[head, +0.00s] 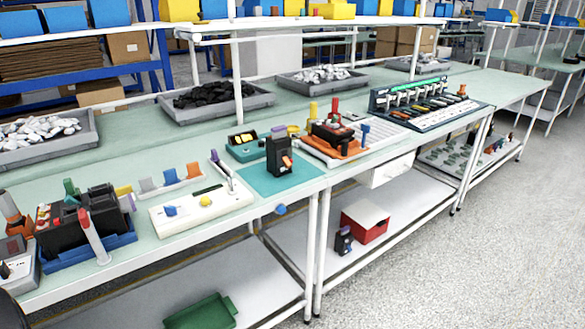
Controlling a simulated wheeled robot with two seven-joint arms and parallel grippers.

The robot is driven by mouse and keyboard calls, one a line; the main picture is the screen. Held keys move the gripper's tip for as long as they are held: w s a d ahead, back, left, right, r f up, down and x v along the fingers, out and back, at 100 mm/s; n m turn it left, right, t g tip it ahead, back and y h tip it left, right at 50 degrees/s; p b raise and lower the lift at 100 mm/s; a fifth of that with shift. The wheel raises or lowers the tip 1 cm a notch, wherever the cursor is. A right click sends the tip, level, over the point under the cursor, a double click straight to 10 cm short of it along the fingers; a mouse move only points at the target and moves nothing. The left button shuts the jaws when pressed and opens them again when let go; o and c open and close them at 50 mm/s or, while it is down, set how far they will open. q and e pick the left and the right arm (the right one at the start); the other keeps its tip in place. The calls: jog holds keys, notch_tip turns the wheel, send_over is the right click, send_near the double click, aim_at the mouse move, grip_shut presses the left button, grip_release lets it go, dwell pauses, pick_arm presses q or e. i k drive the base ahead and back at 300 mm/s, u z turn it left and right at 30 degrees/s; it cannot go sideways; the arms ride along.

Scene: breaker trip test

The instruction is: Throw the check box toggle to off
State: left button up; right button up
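No label marks the check box, and I cannot tell for certain which unit it is. A long white box (200,207) on the near bench has a blue knob (170,211), a yellow knob (206,201) and a tilted lever with a purple tip (215,157) at its right end. A small grey-white box (18,271) with a dark switch stands at the far left edge. A black breaker-like block (279,156) with an orange-red toggle (287,161) stands upright on a teal mat (256,184). The toggle positions are too small to read. Neither of my grippers is in view.
A black unit in a blue tray (92,251) with a red-tipped lever stands left. An orange fixture (333,146) and a rack of levers (420,104) stand right. Grey bins (215,109) line the back. A red box (365,221) sits on the lower shelf.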

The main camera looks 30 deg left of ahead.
aim_at(229, 179)
jog(key=z, duration=0.05)
jog(key=i, duration=0.95)
jog(key=u, duration=0.45)
